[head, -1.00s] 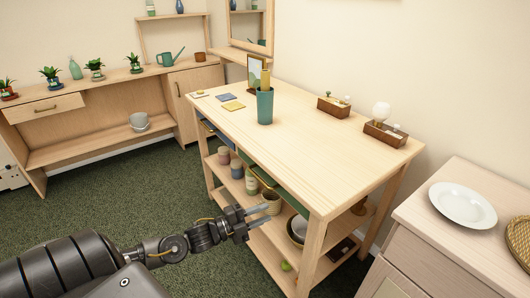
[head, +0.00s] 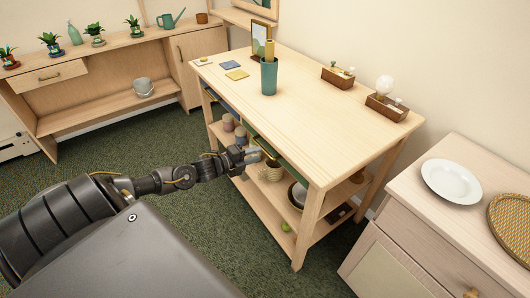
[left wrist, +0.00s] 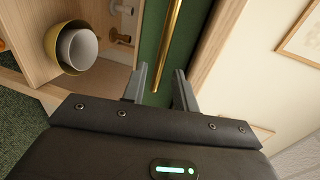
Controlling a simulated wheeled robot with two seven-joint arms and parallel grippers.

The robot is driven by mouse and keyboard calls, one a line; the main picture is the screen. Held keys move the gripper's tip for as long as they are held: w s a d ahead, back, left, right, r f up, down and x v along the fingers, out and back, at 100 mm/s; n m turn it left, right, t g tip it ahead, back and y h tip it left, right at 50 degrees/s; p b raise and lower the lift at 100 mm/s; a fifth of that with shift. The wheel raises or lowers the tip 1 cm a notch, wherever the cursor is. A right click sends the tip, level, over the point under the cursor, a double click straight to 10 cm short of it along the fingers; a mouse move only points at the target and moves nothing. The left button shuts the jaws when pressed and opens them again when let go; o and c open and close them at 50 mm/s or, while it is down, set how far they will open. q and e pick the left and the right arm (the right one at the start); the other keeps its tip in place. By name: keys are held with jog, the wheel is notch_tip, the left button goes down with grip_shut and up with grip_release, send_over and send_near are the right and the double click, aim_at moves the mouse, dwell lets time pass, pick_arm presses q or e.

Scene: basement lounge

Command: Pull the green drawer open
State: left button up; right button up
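The green drawer (head: 291,171) sits under the top of the wooden table (head: 310,110), facing my arm. Its green front (left wrist: 150,35) and long brass bar handle (left wrist: 169,45) fill the middle of the left wrist view. The drawer looks shut. My left gripper (head: 255,154) is at the drawer front, below the table top. In the left wrist view its two fingers (left wrist: 161,78) are apart and empty, with the handle's near end appearing between them. I cannot tell whether they touch the handle. My right gripper is not in view.
A blue drawer (head: 221,104) is farther along the table. The lower shelves hold cups (head: 228,122), a woven pot (head: 273,172) and a dark bowl (head: 297,194). A teal tumbler (head: 269,78) stands on top. A cabinet with a white plate (head: 451,181) stands at right. Carpet is clear at front.

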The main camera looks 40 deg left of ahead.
aim_at(265, 151)
pick_arm(q)
jog(key=x, duration=0.5)
jog(key=shift+s, duration=0.1)
grip_shut()
